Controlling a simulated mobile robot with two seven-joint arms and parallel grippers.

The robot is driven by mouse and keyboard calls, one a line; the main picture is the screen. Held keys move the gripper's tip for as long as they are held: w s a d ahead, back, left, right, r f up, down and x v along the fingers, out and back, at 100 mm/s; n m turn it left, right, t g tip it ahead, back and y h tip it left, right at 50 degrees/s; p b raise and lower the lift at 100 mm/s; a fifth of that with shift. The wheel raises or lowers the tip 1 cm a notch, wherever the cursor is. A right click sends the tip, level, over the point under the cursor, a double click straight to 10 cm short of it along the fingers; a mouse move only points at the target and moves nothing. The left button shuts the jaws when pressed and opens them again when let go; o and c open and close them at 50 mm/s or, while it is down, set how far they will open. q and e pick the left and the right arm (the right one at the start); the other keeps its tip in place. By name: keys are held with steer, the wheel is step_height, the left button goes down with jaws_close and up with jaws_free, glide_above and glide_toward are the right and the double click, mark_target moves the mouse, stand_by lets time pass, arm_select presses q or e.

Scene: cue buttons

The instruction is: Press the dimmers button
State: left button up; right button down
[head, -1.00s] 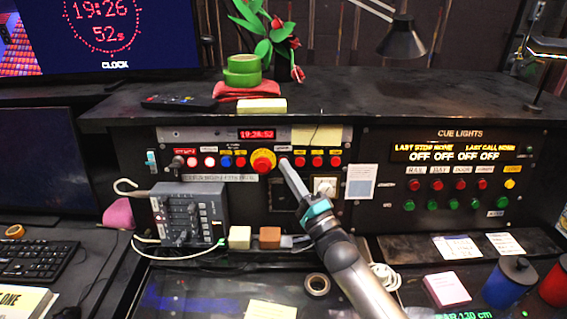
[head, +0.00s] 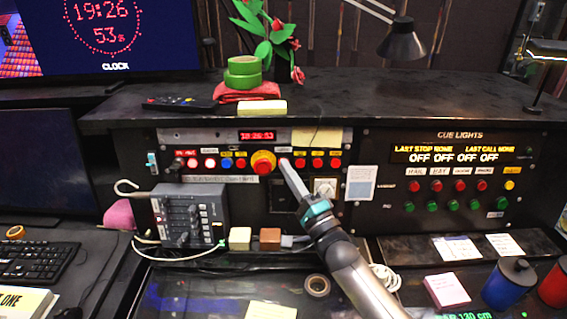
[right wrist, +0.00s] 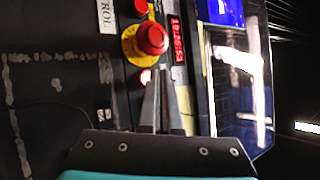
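A black panel carries a row of small buttons around a big red mushroom button (head: 263,162) with a yellow collar; it also shows in the right wrist view (right wrist: 151,38). Small labels sit above the buttons, too small for me to read surely, so I cannot tell which says dimmers. My right gripper (head: 284,165) is shut and empty. Its tips are at a lit reddish button (right wrist: 146,76) just right of the mushroom button in the head view. I cannot tell whether they touch it. My left gripper is not in view.
Several red buttons (head: 318,163) follow to the right. A grey mixer box (head: 190,213) stands below left. The cue lights panel (head: 450,180) is at right. A tape roll (head: 317,285) and pink notes (head: 446,290) lie on the desk. A shelf (head: 340,95) overhangs the panel.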

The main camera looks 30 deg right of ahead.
steer(key=s+a+p, duration=0.2)
steer(key=s+p, duration=0.2)
steer(key=s, duration=0.1)
steer(key=shift+s+a+r+p, duration=0.25)
steer(key=shift+a+r+p, duration=0.05)
steer(key=shift+r, duration=0.1)
